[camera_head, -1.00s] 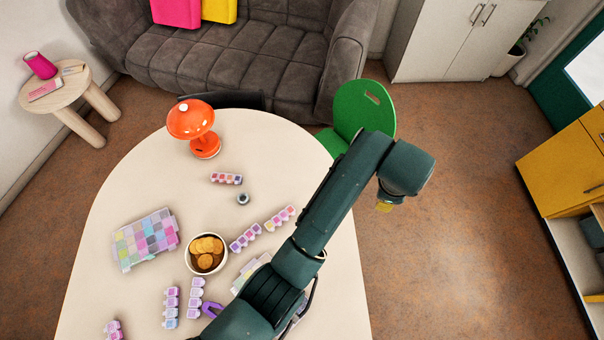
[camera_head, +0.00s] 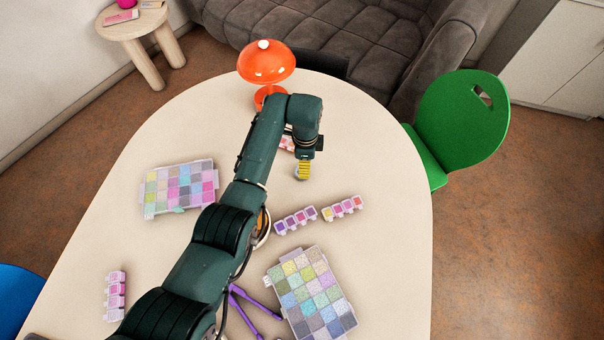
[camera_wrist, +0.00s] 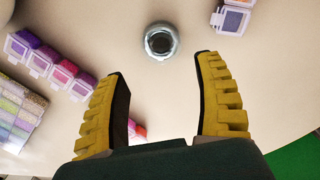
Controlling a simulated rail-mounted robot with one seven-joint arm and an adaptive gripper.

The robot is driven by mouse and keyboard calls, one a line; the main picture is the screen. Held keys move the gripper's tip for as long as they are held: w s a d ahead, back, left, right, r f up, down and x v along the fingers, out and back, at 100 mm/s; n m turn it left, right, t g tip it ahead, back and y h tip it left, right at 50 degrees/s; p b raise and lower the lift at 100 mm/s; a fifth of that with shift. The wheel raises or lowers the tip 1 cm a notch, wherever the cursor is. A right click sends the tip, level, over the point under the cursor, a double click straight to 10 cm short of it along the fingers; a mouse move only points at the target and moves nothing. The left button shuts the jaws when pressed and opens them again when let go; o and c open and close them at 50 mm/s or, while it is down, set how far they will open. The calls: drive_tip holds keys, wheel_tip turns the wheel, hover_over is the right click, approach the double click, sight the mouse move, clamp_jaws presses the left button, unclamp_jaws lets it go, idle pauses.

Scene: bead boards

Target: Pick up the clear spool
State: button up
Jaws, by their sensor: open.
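The clear spool (camera_wrist: 160,41) is a small, greyish, glassy ring with a dark centre. In the wrist view it lies on the table just ahead of my fingertips, between their two lines and apart from both. In the head view only a sliver of the spool (camera_head: 297,174) shows beside my gripper (camera_head: 304,172), which hides the rest. My gripper has yellow ribbed fingers and points down over the table. In the wrist view my gripper (camera_wrist: 162,66) is open, with nothing between its fingers.
Bead strips (camera_head: 296,219) and (camera_head: 343,208) lie nearby, with another strip (camera_head: 287,143) partly behind my gripper. Bead boxes (camera_head: 180,188) and (camera_head: 312,295) flank my arm. An orange lamp (camera_head: 266,65) stands at the back. My arm mostly hides a bowl (camera_head: 264,228). The table's right side is clear.

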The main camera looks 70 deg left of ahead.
drive_tip(key=f+b, duration=0.1)
drive_tip(key=f, duration=0.4)
drive_tip(key=f+b, duration=0.1)
drive_tip(key=f, duration=0.1)
drive_tip(key=shift+s+a+f+b, duration=0.25)
drive_tip(key=shift+a+f+b, duration=0.05)
drive_tip(key=shift+b, duration=0.05)
drive_tip(key=c, duration=0.8)
drive_tip(key=shift+o, duration=0.2)
